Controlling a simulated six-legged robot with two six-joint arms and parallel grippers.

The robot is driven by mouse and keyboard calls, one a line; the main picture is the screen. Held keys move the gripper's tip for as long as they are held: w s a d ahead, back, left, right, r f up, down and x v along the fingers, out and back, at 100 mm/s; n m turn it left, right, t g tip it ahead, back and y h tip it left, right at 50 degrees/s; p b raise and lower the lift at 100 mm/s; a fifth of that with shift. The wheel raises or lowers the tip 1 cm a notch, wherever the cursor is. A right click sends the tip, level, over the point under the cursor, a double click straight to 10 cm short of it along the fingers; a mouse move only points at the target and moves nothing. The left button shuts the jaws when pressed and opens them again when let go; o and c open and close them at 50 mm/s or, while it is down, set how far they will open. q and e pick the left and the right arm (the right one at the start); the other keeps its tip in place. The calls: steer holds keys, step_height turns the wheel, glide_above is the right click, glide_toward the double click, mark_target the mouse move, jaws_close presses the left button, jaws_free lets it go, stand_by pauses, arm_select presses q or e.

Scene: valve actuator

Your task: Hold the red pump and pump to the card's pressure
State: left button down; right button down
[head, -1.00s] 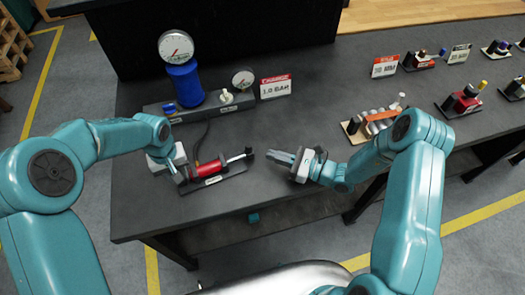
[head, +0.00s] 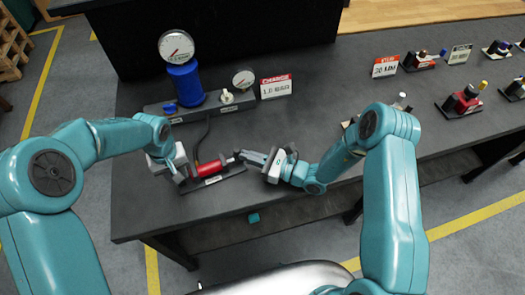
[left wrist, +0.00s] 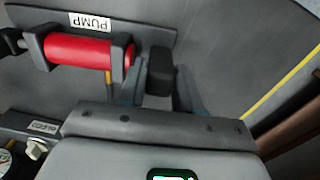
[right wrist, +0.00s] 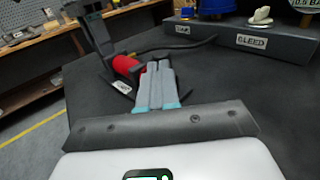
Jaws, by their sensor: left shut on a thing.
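The red pump (head: 209,169) lies on its dark base plate on the bench, and its red barrel also shows in the left wrist view (left wrist: 75,51). My left gripper (head: 181,174) is shut on the black block (left wrist: 160,72) at the pump's left end. My right gripper (head: 242,155) is at the pump's handle end, its fingers close together and pointing at the pump. In the right wrist view the fingers (right wrist: 158,72) hide the handle. The card (head: 276,86) reads CHARGE, apparently 1.0 BAR. The large gauge (head: 176,47) and small gauge (head: 243,78) are too small to read.
A blue cylinder (head: 184,85) stands under the large gauge on a grey manifold, with a white bleed knob (right wrist: 261,15) beside it. A dark hose (head: 208,132) runs from manifold to pump. Other fixtures and cards (head: 385,66) stand at the right. The bench's middle is clear.

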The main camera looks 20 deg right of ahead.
steer(key=shift+s+a, duration=0.15)
steer(key=shift+a, duration=0.65)
steer(key=v, duration=1.4)
steer(key=shift+d, duration=0.1)
stand_by(0.5)
